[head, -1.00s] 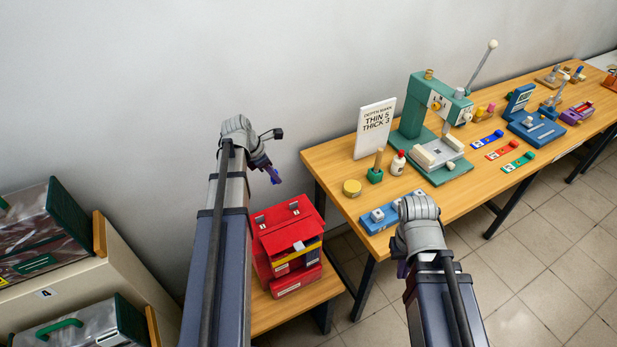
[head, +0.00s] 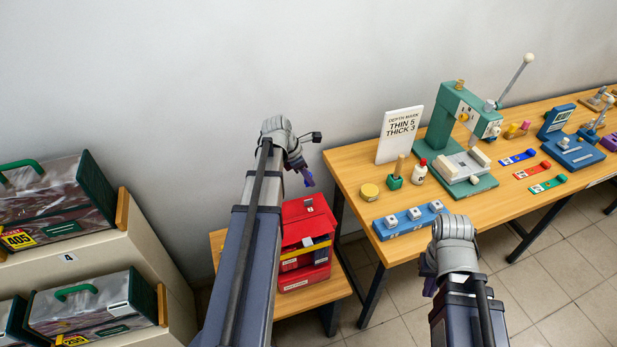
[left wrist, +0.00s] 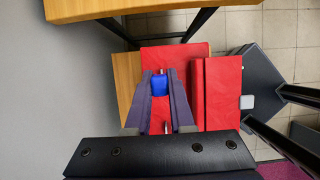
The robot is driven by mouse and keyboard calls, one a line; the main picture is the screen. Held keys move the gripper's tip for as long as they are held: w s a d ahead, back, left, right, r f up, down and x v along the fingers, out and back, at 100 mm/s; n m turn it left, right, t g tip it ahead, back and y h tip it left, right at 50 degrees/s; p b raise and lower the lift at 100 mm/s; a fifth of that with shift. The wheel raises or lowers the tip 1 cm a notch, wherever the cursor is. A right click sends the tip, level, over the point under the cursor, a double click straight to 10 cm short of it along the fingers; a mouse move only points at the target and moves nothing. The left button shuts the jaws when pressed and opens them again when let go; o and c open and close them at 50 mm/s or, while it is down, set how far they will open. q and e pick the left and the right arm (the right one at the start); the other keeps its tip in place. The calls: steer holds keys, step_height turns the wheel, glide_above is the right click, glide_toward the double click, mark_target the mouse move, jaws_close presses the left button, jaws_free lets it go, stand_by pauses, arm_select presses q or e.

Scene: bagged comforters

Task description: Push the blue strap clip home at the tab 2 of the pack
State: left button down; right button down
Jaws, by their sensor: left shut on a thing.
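My left gripper (head: 307,181) hangs in front of the wall, above the red box in the head view. In the left wrist view its purple fingers (left wrist: 160,84) are shut on a small blue clip (left wrist: 159,85), seen against the red box below. Bagged packs with green ends stand on shelves at far left: an upper pack (head: 75,187) with a yellow 405 label and a lower pack (head: 85,300). I cannot make out which tab is tab 2. My right gripper (head: 429,285) is at lower right, mostly hidden by its wrist; its jaws are not readable.
The red box (head: 306,225) sits on a low wooden bench (head: 330,285). The wooden worktable (head: 450,215) at right carries a green press (head: 462,130), a depth sign (head: 399,135) and a blue block (head: 410,220). A cream shelf unit (head: 120,250) stands left; open wall lies between.

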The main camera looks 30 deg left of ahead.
arm_select(q)
steer(key=shift+f+b, duration=2.7)
steer(key=shift+f, duration=0.25)
steer(key=shift+f+b, duration=1.55)
steer(key=shift+c, duration=0.3)
jaws_free()
stand_by(0.5)
steer(key=shift+r, duration=0.15)
stand_by(0.3)
steer(key=p+v, duration=0.6)
steer(key=shift+d+r+p, duration=0.15)
steer(key=shift+r+p, duration=0.2)
steer(key=shift+r, duration=0.05)
stand_by(0.6)
steer(key=shift+w, duration=0.1)
